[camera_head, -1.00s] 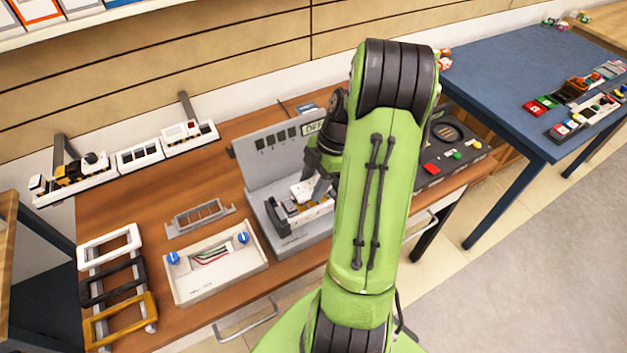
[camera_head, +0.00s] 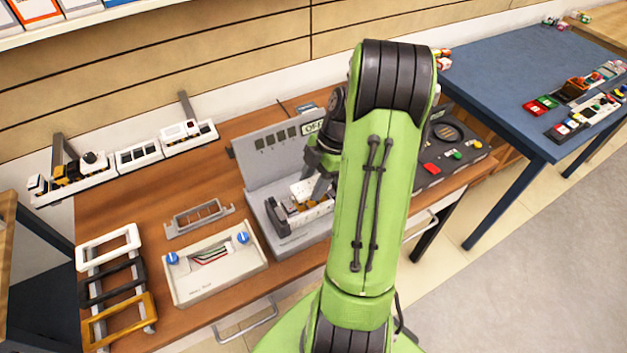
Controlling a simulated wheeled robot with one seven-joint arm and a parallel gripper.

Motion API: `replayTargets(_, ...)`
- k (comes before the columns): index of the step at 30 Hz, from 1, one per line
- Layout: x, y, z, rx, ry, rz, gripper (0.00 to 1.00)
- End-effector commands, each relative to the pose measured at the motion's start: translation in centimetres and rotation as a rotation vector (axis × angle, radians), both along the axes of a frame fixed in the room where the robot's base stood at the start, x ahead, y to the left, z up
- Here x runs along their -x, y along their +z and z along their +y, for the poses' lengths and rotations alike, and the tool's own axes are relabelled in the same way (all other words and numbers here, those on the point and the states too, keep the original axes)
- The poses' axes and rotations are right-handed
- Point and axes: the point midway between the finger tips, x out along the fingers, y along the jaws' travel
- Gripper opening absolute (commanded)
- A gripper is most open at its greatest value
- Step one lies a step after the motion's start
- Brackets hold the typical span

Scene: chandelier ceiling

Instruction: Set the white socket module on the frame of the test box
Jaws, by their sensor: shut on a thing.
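The grey test box (camera_head: 265,170) stands in the middle of the wooden bench, with an upright back panel and a small display reading OFF. A frame (camera_head: 287,221) lies on its low front part, partly filled with dark and yellowish pieces. My gripper (camera_head: 316,188) is over the right part of this frame, partly behind my green arm. It is shut on the white socket module (camera_head: 304,188), which is low at the frame. I cannot tell whether the module touches the frame or is seated in it.
A white box with blue knobs (camera_head: 215,282) and a loose grey frame (camera_head: 198,218) are to the left. Coloured frames (camera_head: 118,304) hang at the bench's left edge. Rails of modules (camera_head: 138,157) stand at the back. A dark button panel (camera_head: 452,160) and a blue table (camera_head: 520,60) are right.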

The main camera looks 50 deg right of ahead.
Motion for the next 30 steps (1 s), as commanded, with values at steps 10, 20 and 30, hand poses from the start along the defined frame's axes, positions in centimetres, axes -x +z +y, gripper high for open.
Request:
replayTargets(10, 0.0, -0.8, 0.0, 0.000, 0.000, 0.000, 0.17)
replayTargets(20, 0.0, -1.7, 0.0, 0.000, 0.000, 0.000, 0.17)
replayTargets(30, 0.0, -1.6, 0.0, 0.000, 0.000, 0.000, 0.17)
